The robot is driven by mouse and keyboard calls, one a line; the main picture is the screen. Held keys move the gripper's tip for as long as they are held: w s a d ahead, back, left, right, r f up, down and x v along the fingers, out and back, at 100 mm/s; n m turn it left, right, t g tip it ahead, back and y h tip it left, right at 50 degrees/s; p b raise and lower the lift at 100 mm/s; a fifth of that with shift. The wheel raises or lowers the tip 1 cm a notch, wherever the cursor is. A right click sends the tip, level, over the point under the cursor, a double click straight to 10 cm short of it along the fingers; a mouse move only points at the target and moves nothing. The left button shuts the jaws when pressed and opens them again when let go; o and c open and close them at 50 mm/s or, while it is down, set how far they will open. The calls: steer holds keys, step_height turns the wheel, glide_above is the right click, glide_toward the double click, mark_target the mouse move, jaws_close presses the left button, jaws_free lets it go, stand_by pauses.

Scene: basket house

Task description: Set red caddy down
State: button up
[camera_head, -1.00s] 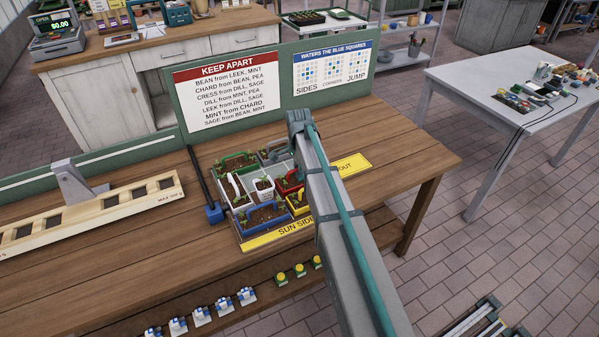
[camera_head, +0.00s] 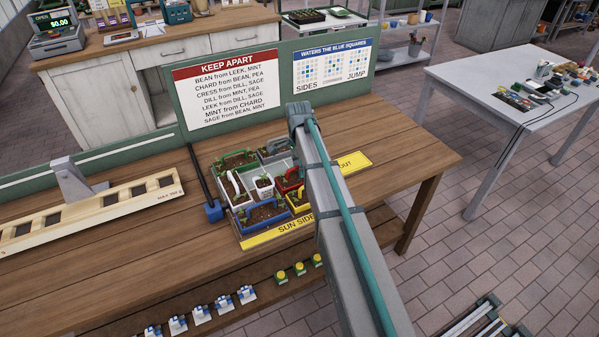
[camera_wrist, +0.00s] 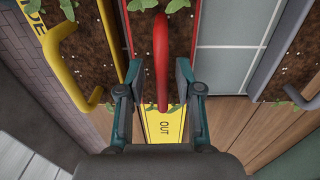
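The red caddy (camera_head: 290,183) sits in the tray (camera_head: 247,228) on the wooden bench, partly hidden by my arm. In the wrist view the red caddy (camera_wrist: 129,42) holds dark soil and green seedlings, and its red handle (camera_wrist: 160,50) rises toward the camera. My gripper (camera_wrist: 158,74) is open, with one finger on each side of the handle and a visible gap to it on both sides. In the head view my arm hides the gripper.
A yellow-handled caddy (camera_wrist: 75,45) is close on the left, and a grey empty cell (camera_wrist: 222,60) on the right. A blue caddy (camera_head: 263,213) and several others share the tray. Yellow OUT label (camera_head: 354,163) lies beside it.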

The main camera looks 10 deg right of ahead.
step_height(320, 180, up, 10)
steer(key=shift+w+r+b, duration=0.1)
steer(key=shift+r+b, duration=0.15)
steer(key=shift+b, duration=0.95)
